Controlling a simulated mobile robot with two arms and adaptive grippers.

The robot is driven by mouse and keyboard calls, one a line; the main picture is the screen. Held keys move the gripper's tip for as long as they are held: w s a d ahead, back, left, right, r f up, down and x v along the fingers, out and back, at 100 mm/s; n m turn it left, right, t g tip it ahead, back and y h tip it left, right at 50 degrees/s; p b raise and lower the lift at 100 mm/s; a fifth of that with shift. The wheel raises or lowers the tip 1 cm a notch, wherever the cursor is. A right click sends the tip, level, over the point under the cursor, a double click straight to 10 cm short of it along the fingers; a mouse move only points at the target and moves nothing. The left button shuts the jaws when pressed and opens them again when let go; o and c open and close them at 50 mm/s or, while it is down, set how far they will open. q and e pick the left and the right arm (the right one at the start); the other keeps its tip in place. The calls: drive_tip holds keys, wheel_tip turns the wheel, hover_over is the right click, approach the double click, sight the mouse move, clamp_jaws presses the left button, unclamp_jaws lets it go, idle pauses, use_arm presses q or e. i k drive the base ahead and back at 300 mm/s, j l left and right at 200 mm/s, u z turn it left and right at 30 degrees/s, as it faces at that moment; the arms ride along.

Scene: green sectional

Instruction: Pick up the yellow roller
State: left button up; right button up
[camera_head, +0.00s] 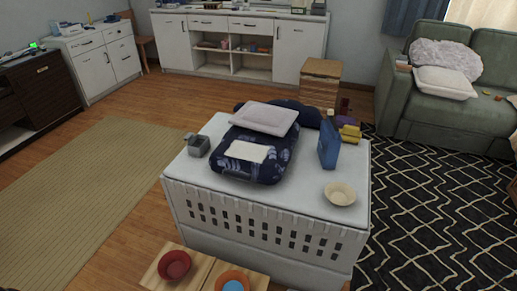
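A yellow object (349,134) sits at the far right corner of the white table (300,205), behind a blue upright box (328,144). It is the only clearly yellow thing on the table and may be the roller, but it is too small to make out its shape fully. The blue box stands close in front of it and to its left. A dark purple item lies just behind it. Neither of my grippers shows in this view.
A patterned navy cushion (250,168) and a pale cushion (264,118) fill the table's middle. A grey item (197,145) and a cream bowl (340,193) stand near its edges. A low wooden surface with a red bowl (174,265) is in front. Floor is open at left.

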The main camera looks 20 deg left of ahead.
sight(350, 134)
drive_tip(key=i+l+z, duration=0.2)
drive_tip(key=l+z, duration=0.2)
drive_tip(key=l, duration=0.15)
drive_tip(key=i+l+z, duration=1.15)
drive_tip(key=i+l+u, duration=0.1)
drive_tip(key=i+u, duration=0.2)
drive_tip(key=i+l+u, duration=0.3)
drive_tip(key=i, duration=0.2)
drive_tip(key=i+j+u, duration=0.2)
drive_tip(key=i+u, duration=0.2)
drive_tip(key=i+j+u, duration=0.1)
drive_tip(key=i+u, duration=0.7)
drive_tip(key=i+l+u, duration=0.15)
drive_tip(key=i+u, duration=0.25)
